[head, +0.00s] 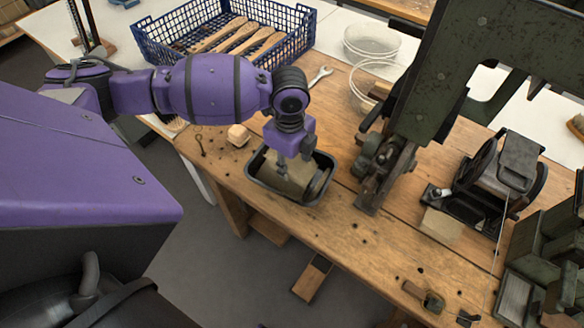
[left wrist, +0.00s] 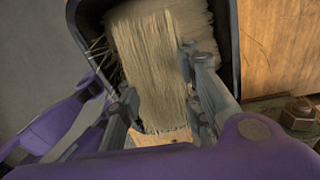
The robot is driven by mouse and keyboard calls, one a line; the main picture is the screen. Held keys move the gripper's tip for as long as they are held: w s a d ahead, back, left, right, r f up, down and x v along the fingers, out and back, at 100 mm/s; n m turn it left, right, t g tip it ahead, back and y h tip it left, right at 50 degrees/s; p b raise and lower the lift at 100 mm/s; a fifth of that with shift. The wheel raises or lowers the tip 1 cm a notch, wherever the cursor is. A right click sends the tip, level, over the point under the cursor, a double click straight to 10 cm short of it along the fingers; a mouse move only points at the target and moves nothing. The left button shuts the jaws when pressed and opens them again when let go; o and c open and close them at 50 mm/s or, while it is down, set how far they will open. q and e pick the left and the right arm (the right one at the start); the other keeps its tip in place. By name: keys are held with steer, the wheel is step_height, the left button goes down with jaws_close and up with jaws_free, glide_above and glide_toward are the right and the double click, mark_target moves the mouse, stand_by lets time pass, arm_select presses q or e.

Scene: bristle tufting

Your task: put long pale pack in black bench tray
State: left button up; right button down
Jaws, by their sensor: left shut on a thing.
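The long pale pack (head: 296,171) of bristles is inside the black bench tray (head: 258,184), near the front edge of the wooden bench. My left gripper (head: 283,168) reaches down into the tray and is shut on the pack. In the left wrist view the pack (left wrist: 155,50) lies between the two fingers of my left gripper (left wrist: 158,76), with the dark tray rim (left wrist: 237,65) around it. The gripper hides part of the pack, and I cannot tell whether the pack rests on the tray floor. My right gripper is not in view.
A blue crate (head: 150,50) with wooden brush blanks stands behind. A green machine frame (head: 440,75) stands close on the right. The front right bench top (head: 370,240) is mostly clear.

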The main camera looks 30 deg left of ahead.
mark_target(291, 170)
arm_select(q)
steer(key=shift+w+a+f, duration=0.1)
steer(key=shift+w+f, duration=0.3)
steer(key=shift+f, duration=0.05)
steer(key=shift+w+f, duration=0.15)
steer(key=shift+f, duration=1.5)
steer(key=shift+f, duration=0.2)
steer(key=o, duration=1.2)
step_height(291, 170, up, 12)
steer(key=shift+r, duration=0.2)
